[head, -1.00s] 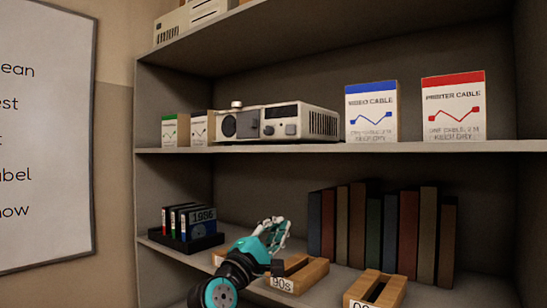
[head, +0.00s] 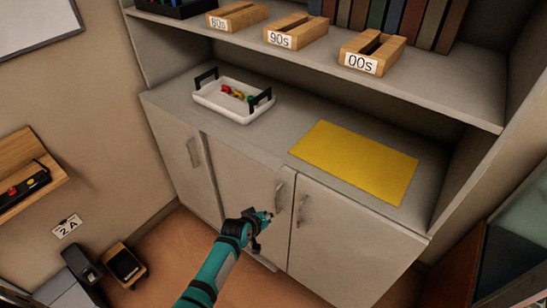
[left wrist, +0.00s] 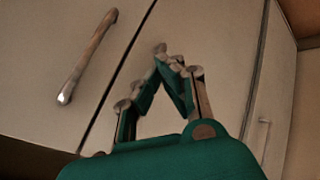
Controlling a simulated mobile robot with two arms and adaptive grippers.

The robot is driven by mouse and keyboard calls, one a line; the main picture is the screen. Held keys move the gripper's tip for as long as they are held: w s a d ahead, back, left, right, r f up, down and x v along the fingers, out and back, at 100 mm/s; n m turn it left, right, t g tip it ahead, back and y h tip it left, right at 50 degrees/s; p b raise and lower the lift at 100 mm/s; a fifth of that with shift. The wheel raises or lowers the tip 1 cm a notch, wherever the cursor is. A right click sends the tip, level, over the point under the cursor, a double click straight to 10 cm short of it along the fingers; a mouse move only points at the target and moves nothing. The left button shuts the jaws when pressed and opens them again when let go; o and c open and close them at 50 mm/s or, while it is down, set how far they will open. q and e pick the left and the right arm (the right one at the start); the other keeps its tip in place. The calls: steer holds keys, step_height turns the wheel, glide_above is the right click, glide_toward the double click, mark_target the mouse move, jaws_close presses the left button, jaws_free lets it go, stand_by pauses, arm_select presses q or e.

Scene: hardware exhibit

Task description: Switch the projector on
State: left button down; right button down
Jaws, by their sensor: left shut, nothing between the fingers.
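The projector is not in either current view. My left gripper (head: 264,216) is shut and empty in front of the lower cabinet doors. In the left wrist view its fingers (left wrist: 166,58) meet at the tips, with a pale cabinet door (left wrist: 222,60) behind them and a door handle (left wrist: 88,55) to their left. I cannot tell whether the fingertips touch the door. My right gripper is not in view.
The counter above the doors holds a white tray (head: 225,107) with small coloured pieces and a yellow mat (head: 330,160). Wooden holders marked 80s (head: 238,17), 90s (head: 296,31) and 00s (head: 372,54) stand on the shelf above. A wall shelf (head: 28,165) is at left.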

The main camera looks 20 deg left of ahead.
arm_select(q)
steer(key=s+a+f+m+g+y, duration=0.15)
steer(key=s+f+m+g, duration=0.3)
steer(key=s+f, duration=1.7)
steer(key=s+a+f+m+g, duration=0.1)
steer(key=s+f, duration=0.1)
steer(key=s, duration=0.7)
steer(key=s+a+f+m+g, duration=0.1)
steer(key=s+f+m, duration=0.1)
steer(key=s, duration=0.8)
steer(key=s+a+f+m+g, duration=0.1)
steer(key=s+f+m, duration=0.1)
steer(key=s, duration=0.7)
steer(key=shift+s+a+f+g, duration=0.2)
steer(key=shift+a+f+g, duration=0.2)
steer(key=shift+f, duration=0.2)
